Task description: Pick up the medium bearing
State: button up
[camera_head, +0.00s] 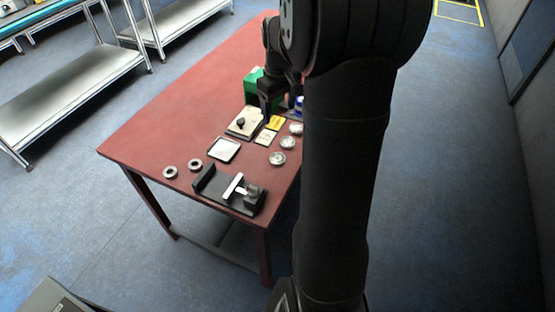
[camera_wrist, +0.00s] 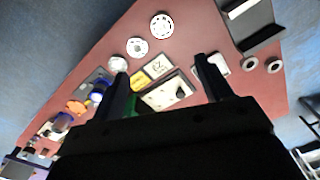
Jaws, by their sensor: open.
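Two dark-rimmed rings that look like bearings lie flat near the table's left front edge in the head view: the left ring (camera_head: 170,172) and the right ring (camera_head: 195,165). They also show at the right of the wrist view, as one ring (camera_wrist: 250,64) and another ring (camera_wrist: 275,66). Three round metal discs lie along the right table edge: a near disc (camera_head: 277,158), a middle disc (camera_head: 288,143) and a far disc (camera_head: 296,129). I cannot tell which piece is the medium bearing. My gripper (camera_wrist: 161,66) is open and empty above the table, apart from the rings.
A black fixture (camera_head: 212,188) stands at the table's front edge. A white-topped square (camera_head: 224,149), a plate with a black knob (camera_head: 245,122), a yellow card (camera_head: 275,123) and a green box (camera_head: 252,82) sit farther back. The table's left side (camera_head: 160,125) is clear.

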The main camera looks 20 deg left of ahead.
aim_at(279, 159)
jog(key=f+n, duration=0.1)
jog(key=f, duration=0.8)
jog(key=f+n, duration=0.1)
jog(key=f, duration=0.9)
jog(key=shift+s+f, duration=0.2)
jog(key=c, duration=1.1)
jog(key=shift+c, duration=0.2)
jog(key=shift+r, duration=0.1)
